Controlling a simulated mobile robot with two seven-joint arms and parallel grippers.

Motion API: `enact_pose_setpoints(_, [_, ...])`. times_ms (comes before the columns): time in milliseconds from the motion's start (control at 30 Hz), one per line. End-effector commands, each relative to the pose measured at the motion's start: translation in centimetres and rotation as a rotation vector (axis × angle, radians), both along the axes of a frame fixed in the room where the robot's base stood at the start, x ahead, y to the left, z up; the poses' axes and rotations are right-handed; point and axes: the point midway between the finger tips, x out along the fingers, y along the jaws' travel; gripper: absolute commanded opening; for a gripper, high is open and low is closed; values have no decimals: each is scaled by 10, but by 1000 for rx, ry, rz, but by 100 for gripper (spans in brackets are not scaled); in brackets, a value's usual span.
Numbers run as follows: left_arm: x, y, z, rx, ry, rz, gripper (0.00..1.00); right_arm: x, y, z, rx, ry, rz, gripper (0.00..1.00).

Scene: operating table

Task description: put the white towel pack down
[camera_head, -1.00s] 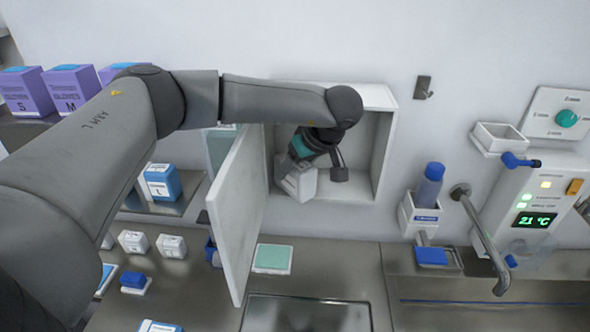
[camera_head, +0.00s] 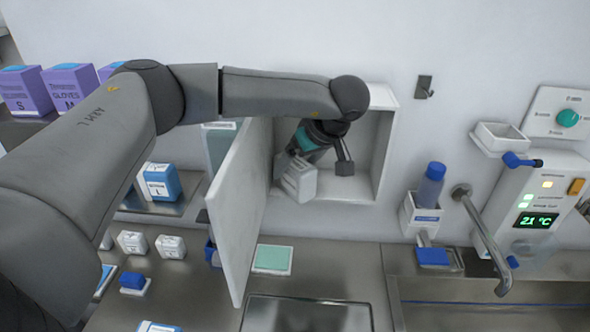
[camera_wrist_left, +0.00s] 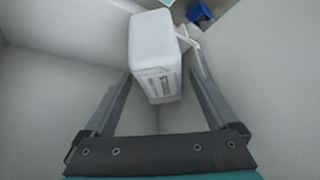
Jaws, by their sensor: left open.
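The white towel pack (camera_head: 300,182) is a small white box in the open wall cabinet, tilted, near the inner side of the door. In the left wrist view the pack (camera_wrist_left: 156,62) lies between the spread fingers, its printed side facing the camera. My left gripper (camera_head: 322,165) is inside the cabinet and open, with one finger visibly clear of the pack on the right. The other finger is mostly hidden in the head view. What the pack rests on is hard to tell. My right gripper is not in view.
The cabinet door (camera_head: 238,215) stands open just left of the pack. The cabinet's right wall (camera_head: 384,150) is close to my gripper. Below are the counter, a green-topped pack (camera_head: 272,259), and two small white packs at left. A faucet (camera_head: 484,240) stands at right.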

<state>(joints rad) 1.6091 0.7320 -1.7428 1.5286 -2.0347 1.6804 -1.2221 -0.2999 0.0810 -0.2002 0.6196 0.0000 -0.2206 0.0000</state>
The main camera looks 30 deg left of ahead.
Motion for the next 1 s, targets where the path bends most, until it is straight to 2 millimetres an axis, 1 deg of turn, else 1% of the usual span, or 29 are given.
enact_pose_setpoints(33, [0,-7,6,-3,-5,-4,92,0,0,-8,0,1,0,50])
enact_pose_setpoints(67, [-2,-10,11,-3,-5,-5,92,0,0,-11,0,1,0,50])
enact_pose_setpoints(100, [-6,-22,8,-1,2,-10,92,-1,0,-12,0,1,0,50])
enact_pose_setpoints(300, [-23,-68,8,-1,0,-9,92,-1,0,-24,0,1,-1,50])
enact_pose_setpoints(400, [-29,-88,9,-1,-1,-6,92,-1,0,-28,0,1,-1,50])
enact_pose_setpoints(500, [-35,-103,9,-1,1,-4,92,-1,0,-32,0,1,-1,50])
enact_pose_setpoints(600, [-39,-113,9,-1,0,-3,92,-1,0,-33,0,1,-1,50])
enact_pose_setpoints(700, [-41,-119,10,-1,0,-1,92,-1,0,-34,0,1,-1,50])
enact_pose_setpoints(1000, [-42,-121,11,-1,0,0,92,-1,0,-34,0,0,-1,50])
